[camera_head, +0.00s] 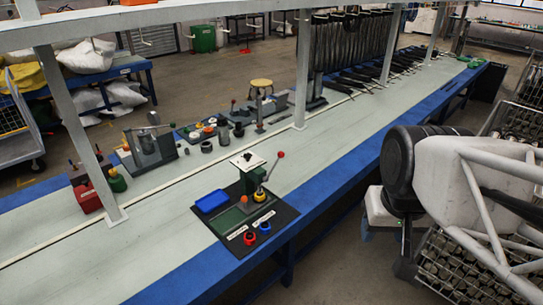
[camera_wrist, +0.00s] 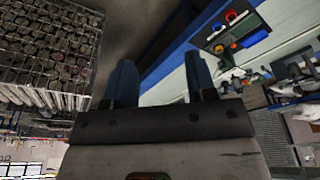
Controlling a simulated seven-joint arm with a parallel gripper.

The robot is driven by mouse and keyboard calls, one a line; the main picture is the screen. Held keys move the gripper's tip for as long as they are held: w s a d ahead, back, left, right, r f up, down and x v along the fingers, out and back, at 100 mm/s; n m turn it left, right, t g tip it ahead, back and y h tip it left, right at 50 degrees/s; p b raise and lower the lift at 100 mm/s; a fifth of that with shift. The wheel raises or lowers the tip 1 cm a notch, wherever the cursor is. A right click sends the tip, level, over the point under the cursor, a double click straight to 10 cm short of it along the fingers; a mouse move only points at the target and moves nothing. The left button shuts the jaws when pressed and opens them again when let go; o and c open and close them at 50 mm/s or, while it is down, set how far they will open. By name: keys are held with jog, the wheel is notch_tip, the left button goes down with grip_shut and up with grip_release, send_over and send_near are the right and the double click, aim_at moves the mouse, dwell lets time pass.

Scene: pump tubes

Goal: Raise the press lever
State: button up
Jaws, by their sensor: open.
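The press (camera_head: 252,175) is a green stand with a pale top plate, upright on a dark mat on the bench. Its lever (camera_head: 272,167) is a thin rod on the press's right side. It slants up and right to a red ball knob (camera_head: 281,154), with the knob at the upper end. My gripper (camera_wrist: 160,60) is open and empty in the wrist view, its two dark blue fingers apart. It is off the bench edge, away from the press, and nothing lies between the fingers.
The dark mat (camera_head: 221,226) also carries a blue tray (camera_head: 212,201), a red ring (camera_head: 250,238) and a blue ring (camera_head: 265,227). Other fixtures stand along the bench's far side. A metal post (camera_head: 302,70) rises behind the press. Crates of parts (camera_wrist: 45,50) stand off the bench.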

jog(key=w+a+r+m+g, duration=0.1)
jog(key=w+r, duration=0.1)
jog(key=w, duration=0.6)
jog(key=w+a+r+m+g, duration=0.1)
jog(key=w+r+m, duration=0.1)
jog(key=w, duration=0.6)
jog(key=m+g+y, duration=0.3)
jog(key=m+g, duration=0.1)
jog(key=m, duration=0.3)
send_over(278, 159)
jog(key=w+d, duration=0.2)
jog(key=w, duration=0.1)
jog(key=f, duration=2.4)
jog(key=shift+s+f, duration=0.2)
jog(key=shift+f, duration=0.05)
jog(key=shift+w+a+f+g, duration=0.1)
jog(key=shift+w+f+g, duration=0.15)
jog(key=shift+f+g, duration=0.1)
jog(key=shift+x, duration=3.9)
